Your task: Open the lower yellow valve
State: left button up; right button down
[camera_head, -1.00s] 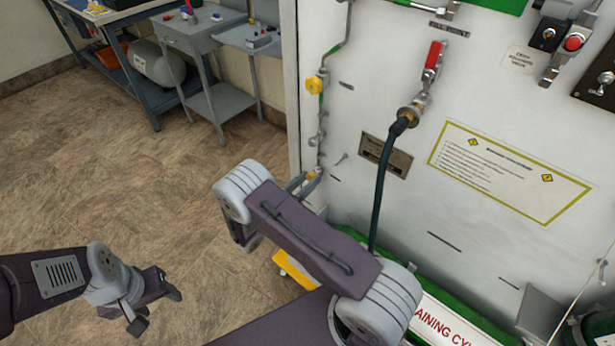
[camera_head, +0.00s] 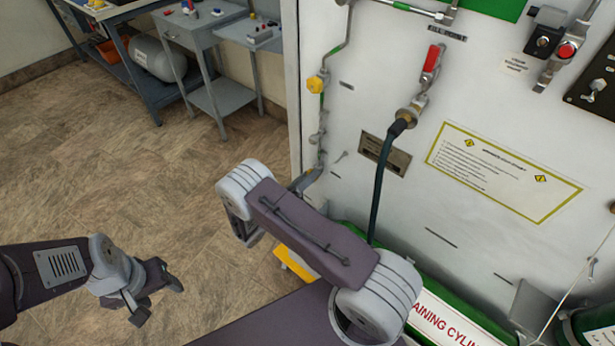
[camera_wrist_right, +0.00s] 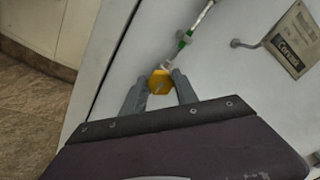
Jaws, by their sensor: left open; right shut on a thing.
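The lower yellow valve (camera_wrist_right: 160,82) is a small yellow knob on a thin pipe on the white panel. In the right wrist view it sits between the two grey fingers of my right gripper (camera_wrist_right: 158,88), which is shut on it. In the head view my right gripper (camera_head: 306,181) is at the panel's left edge, and the knob is hidden by the fingers. The upper yellow valve (camera_head: 316,84) is higher on the same pipe, untouched. My left gripper (camera_head: 158,300) is open and empty over the floor at the lower left.
A red-handled valve (camera_head: 431,62) with a dark hose (camera_head: 381,185) hangs to the right of my right gripper. A green cylinder with a white label (camera_head: 450,322) lies below. A grey cart (camera_head: 200,40) and a workbench (camera_head: 140,85) stand at the back left. The floor between is clear.

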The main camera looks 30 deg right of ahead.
dwell(0.3)
jog(key=c, duration=0.9)
grip_release()
jog(key=shift+c, duration=0.2)
jog(key=shift+a, duration=0.15)
jog(key=v, duration=0.9)
